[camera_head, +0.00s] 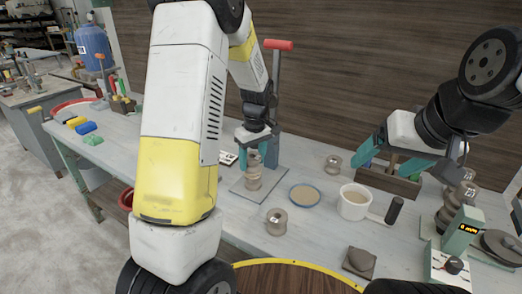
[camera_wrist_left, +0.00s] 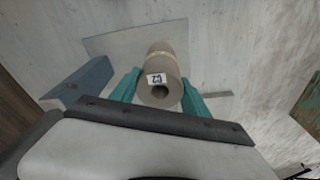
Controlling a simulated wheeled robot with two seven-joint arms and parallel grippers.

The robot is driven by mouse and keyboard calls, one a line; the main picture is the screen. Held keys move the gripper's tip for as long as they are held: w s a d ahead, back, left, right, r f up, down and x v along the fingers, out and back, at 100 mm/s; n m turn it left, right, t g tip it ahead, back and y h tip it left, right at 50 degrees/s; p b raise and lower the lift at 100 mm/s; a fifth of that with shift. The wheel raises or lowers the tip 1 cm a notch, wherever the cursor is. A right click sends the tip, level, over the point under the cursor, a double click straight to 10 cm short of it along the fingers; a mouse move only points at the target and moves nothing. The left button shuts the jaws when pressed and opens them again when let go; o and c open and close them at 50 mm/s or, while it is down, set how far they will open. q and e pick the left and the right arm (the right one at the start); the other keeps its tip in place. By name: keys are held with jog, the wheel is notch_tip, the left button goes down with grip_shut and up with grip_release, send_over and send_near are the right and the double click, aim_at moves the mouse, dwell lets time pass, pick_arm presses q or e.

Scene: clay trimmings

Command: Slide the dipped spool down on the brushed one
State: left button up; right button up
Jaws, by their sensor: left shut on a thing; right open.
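My left gripper (camera_head: 256,146) is shut on the upper clay spool (camera_head: 253,170), above a grey plate (camera_head: 239,187). Another clay spool (camera_head: 253,184) shows directly below it, in line with it; whether the two touch I cannot tell. In the left wrist view, the held spool (camera_wrist_left: 158,94) sits between the teal fingers, with a small numbered label and a dark hole in its end. A paler band crosses the clay behind it. My right gripper (camera_head: 388,158) is open and empty above the right of the table, its teal fingers apart.
A post (camera_head: 276,90) with a red handle rises behind the plate. A wooden box (camera_head: 400,187) lies below my right gripper.

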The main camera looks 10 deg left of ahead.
pick_arm(q)
jog(key=shift+f, duration=0.55)
jog(key=o, duration=1.7)
jog(key=r, duration=0.7)
jog(key=shift+s+d+r, duration=0.3)
jog(key=shift+s+r, duration=0.05)
jog(key=s+r+m+t+h, duration=0.1)
jog(key=s+r+m, duration=0.2)
jog(key=s, duration=0.5)
jog(key=s+d+r+m+t+h, duration=0.1)
jog(key=s+r+m+t, duration=0.1)
jog(key=s+r, duration=0.4)
jog(key=s+r+m+t+h, duration=0.1)
jog(key=s+r+m, duration=0.3)
jog(key=s, duration=0.5)
jog(key=shift+s+d+r+m+t, duration=0.15)
jog(key=shift+s+d+m+t, duration=0.15)
jog(key=shift+m+t, duration=0.3)
